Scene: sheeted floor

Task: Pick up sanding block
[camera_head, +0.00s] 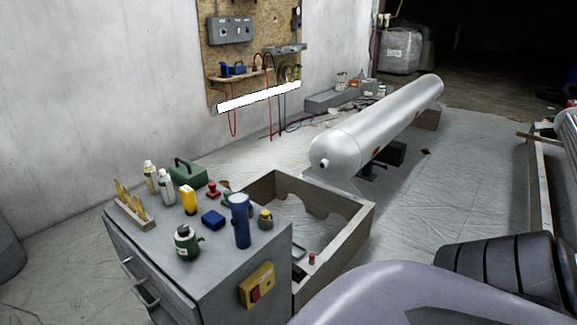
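A small blue block (213,218), which looks like the sanding block, lies flat on top of the grey drawer cabinet (235,285). A tall blue cylindrical item (240,222) stands close to its right, and a yellow bottle (189,200) stands behind it to the left. A dark green canister (187,243) stands in front of it to the left. Neither of my grippers shows in this view.
The cabinet top also holds white bottles (151,176), a green case (188,173) and a rack of yellow-handled tools (132,206). A wooden frame (345,232) adjoins the cabinet's right side. A long silver tank (385,122) lies beyond it on the sheeted floor.

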